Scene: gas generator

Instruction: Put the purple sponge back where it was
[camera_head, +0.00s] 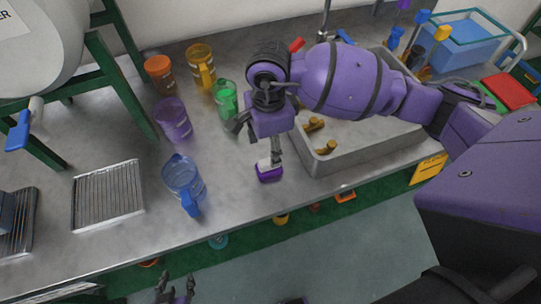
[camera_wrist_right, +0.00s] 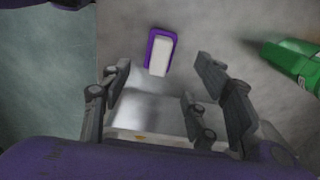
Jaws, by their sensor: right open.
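The purple sponge (camera_head: 270,173), with a white block on top, lies on the steel counter near its front edge, just left of the sink. It also shows in the right wrist view (camera_wrist_right: 151,50), lying past the fingertips and roughly between their lines. My right gripper (camera_head: 257,138) points down over the counter with its fingers spread. One finger overlaps the sponge in the head view; contact cannot be told. In the right wrist view the right gripper (camera_wrist_right: 163,68) is open with nothing between its fingers. My left gripper (camera_head: 175,288) is low at the bottom edge, fingers apart and empty.
A purple cup (camera_head: 173,120), a blue pitcher (camera_head: 184,178), and orange (camera_head: 159,75) and yellow (camera_head: 201,67) cups stand left. The sink (camera_head: 370,147) is right. Counter between pitcher and sponge is clear.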

